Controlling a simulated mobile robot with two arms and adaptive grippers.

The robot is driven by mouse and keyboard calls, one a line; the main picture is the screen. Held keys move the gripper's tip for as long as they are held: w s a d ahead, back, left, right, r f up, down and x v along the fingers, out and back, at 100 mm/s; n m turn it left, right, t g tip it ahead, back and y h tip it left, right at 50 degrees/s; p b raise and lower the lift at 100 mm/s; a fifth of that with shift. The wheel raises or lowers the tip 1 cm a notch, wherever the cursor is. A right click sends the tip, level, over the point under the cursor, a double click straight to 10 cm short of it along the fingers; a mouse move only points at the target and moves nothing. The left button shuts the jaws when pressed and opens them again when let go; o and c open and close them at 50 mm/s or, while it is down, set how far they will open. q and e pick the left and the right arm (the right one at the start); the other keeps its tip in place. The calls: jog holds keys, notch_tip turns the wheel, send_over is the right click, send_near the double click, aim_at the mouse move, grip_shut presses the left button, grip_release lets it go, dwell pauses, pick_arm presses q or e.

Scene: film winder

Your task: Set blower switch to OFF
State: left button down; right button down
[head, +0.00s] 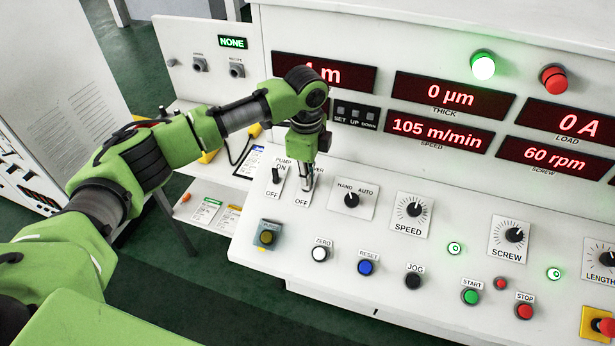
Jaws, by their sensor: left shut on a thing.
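The blower switch plate (302,202) is on the sloped control panel, right of the pump switch (277,176). Its OFF label shows at the bottom, and only the end of its name shows at the top. My left gripper (307,182) points down over this plate and is shut on the blower switch lever. The fingers hide the lever, so I cannot tell its position. The pump switch stands apart, just left of the gripper. My right gripper is not in view.
The HAND/AUTO knob (351,200) is close right of the gripper. Red displays (323,73) stand on the upright panel behind. More knobs and buttons run right.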

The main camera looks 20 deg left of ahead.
pick_arm(q)
jog(key=shift+r, duration=0.1)
jog(key=t, duration=0.1)
jog(key=s+t, duration=0.1)
jog(key=t, duration=0.1)
jog(key=shift+s, duration=0.1)
jog(key=shift+s+f+t+b, duration=0.15)
jog(key=shift+f+t+b, duration=0.1)
jog(key=shift+t, duration=0.3)
jog(key=shift+s+f+t+b, duration=0.1)
jog(key=shift+t+b, duration=0.1)
jog(key=shift+t, duration=0.35)
jog(key=shift+s+f+t+b, duration=0.2)
jog(key=shift+t+b, duration=0.35)
jog(key=shift+t, duration=0.05)
jog(key=shift+s+f+t+b, duration=0.15)
jog(key=shift+t+b, duration=0.4)
jog(key=shift+t, duration=0.05)
jog(key=shift+s+t+b, duration=0.25)
jog(key=shift+t+b, duration=0.95)
jog(key=shift+b, duration=0.25)
jog(key=c, duration=2.2)
grip_release()
jog(key=shift+c, duration=0.2)
jog(key=shift+s, duration=0.1)
